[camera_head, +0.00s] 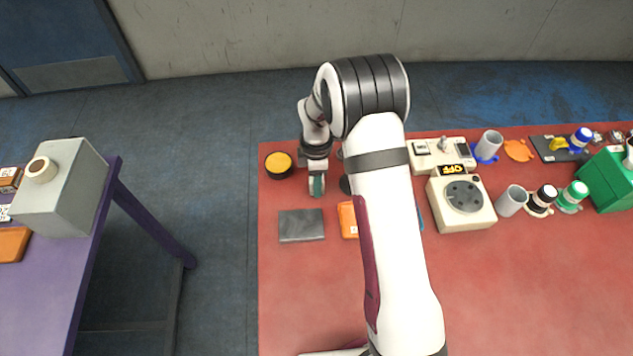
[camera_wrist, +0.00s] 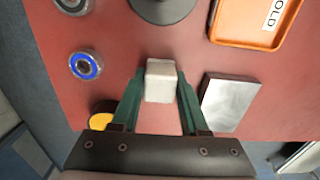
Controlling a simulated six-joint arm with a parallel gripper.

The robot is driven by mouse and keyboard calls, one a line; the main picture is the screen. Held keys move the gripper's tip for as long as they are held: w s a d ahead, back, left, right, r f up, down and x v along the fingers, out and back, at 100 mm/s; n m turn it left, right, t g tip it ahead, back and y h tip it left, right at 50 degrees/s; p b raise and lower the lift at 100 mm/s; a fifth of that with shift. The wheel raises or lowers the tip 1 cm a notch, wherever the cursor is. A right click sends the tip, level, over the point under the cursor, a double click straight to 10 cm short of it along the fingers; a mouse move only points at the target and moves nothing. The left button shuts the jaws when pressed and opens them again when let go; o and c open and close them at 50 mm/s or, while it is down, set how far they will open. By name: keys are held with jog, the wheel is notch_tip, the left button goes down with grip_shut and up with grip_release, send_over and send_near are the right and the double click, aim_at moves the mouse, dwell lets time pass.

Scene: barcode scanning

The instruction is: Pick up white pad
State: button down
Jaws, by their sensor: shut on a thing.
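The white pad (camera_wrist: 160,82) is a small pale block between the two green fingers of my gripper (camera_wrist: 159,88) in the wrist view. The fingers are shut on its sides. In the head view my gripper (camera_head: 317,186) points down over the far left part of the red table. I cannot clearly make out the pad in that view. Whether the pad still touches the table or is raised, I cannot tell.
A grey slab (camera_head: 301,225), an orange tray (camera_head: 348,220) and a yellow-topped black round container (camera_head: 280,165) stand near my gripper. A blue-ringed bearing (camera_wrist: 86,65) and a dark round base (camera_wrist: 162,8) show in the wrist view. The front of the red table (camera_head: 540,290) is clear.

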jog(key=shift+r, duration=0.55)
notch_tip(320, 180, up, 3)
jog(key=shift+r, duration=0.1)
jog(key=s+d+r, duration=0.4)
jog(key=d+r, duration=0.2)
jog(key=d, duration=0.4)
jog(key=shift+s+d+r, duration=0.35)
jog(key=shift+r, duration=0.05)
jog(key=c, duration=1)
grip_release()
grip_shut()
jog(key=w+a+f, duration=0.1)
jog(key=w+a, duration=0.5)
jog(key=a, duration=0.4)
jog(key=w+a+f, duration=0.1)
jog(key=w+a, duration=0.5)
jog(key=a, duration=0.4)
jog(key=shift+s+d+f, duration=0.1)
jog(key=shift+s+f, duration=0.05)
jog(key=shift+f, duration=2.5)
